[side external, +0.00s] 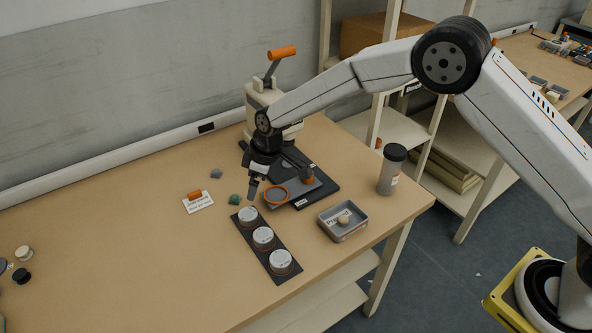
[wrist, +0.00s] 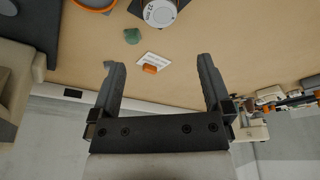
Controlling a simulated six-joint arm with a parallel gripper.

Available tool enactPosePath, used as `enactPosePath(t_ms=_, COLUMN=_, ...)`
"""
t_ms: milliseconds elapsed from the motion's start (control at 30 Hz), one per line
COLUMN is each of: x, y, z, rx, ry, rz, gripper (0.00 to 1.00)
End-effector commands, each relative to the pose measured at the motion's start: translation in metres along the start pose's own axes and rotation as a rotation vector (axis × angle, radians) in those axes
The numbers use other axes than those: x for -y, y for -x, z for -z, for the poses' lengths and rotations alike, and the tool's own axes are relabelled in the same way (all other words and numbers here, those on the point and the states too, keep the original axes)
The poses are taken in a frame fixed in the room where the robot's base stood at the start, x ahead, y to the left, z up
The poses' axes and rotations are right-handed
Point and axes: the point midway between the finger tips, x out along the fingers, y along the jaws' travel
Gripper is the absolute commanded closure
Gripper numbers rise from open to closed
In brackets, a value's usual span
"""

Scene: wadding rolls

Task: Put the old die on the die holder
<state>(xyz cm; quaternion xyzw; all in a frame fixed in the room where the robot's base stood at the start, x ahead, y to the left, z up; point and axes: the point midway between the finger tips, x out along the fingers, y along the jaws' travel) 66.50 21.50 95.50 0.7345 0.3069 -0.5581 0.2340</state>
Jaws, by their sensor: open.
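A dark strip (side external: 252,236) on the bench carries three round, white-labelled dies: a far one (side external: 248,215), a middle one (side external: 263,236) and a near one (side external: 281,260). I cannot read which is the old die, nor tell for sure which part is the die holder. One die (wrist: 160,12) shows at the top of the wrist view. A hand press (side external: 262,100) with an orange handle stands behind my gripper, and an orange ring (side external: 275,195) lies by its dark base (side external: 322,190). My gripper (side external: 280,180) is open and empty above the bench; it also shows in the wrist view (wrist: 158,62).
A white card (side external: 198,205) with an orange piece, a green lump (side external: 235,199) and a grey lump (side external: 216,173) lie left of the press. A grey tray (side external: 343,221) and a dark-lidded jar (side external: 391,170) stand right. The bench's left middle is clear.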

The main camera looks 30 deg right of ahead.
Motion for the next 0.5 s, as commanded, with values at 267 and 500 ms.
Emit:
enactPosePath(t_ms=267, x=-0.002, y=0.004, z=-0.003, rx=0.000, ry=-0.011, rz=-0.004, gripper=0.00)
enactPosePath(t_ms=500, x=-0.012, y=0.029, z=-0.029, rx=0.009, ry=-0.093, rz=-0.027, gripper=0.00)
